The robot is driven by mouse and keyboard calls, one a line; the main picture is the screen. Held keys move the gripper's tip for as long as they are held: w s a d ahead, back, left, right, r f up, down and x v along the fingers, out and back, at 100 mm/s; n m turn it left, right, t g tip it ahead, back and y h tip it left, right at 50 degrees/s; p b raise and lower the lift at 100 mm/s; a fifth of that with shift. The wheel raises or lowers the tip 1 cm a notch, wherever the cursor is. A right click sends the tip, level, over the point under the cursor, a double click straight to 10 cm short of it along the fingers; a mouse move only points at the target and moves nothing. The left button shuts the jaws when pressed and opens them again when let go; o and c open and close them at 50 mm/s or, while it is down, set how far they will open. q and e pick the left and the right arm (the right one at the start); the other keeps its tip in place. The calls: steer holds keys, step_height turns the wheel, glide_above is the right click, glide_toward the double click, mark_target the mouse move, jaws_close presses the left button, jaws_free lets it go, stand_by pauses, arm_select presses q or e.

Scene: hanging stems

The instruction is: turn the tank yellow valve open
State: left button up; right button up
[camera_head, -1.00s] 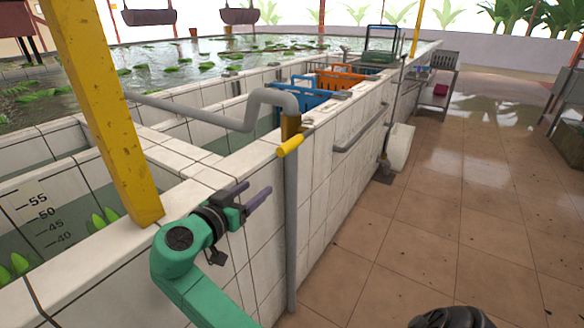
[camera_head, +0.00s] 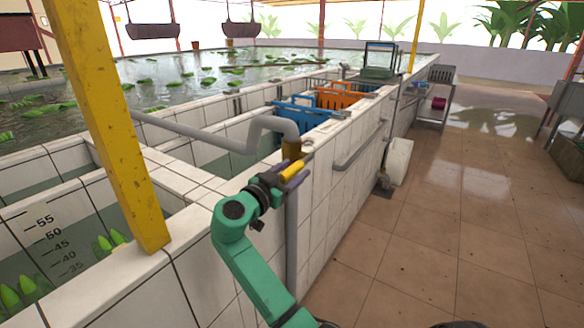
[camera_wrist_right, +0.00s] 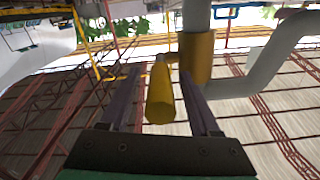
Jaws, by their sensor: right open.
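The yellow valve handle (camera_head: 293,170) sits at the brass-coloured valve body (camera_head: 292,148) on the grey pipe at the tank's corner. My right gripper (camera_head: 289,175) is at the handle, its purple fingers open. In the right wrist view the handle (camera_wrist_right: 160,98) lies between the two spread fingers, with a gap on each side. The valve body (camera_wrist_right: 196,58) shows just beyond the handle. In the head view the fingers cover part of the handle. My left gripper is out of view.
The grey pipe (camera_head: 210,135) runs along the white tiled tank wall (camera_head: 325,205) and down its side. A yellow post (camera_head: 115,130) stands at the left. Blue (camera_head: 300,115) and orange (camera_head: 340,97) crates are farther along. The tiled floor (camera_head: 440,215) at right is open.

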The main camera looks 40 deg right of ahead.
jaws_close()
stand_by(1.4)
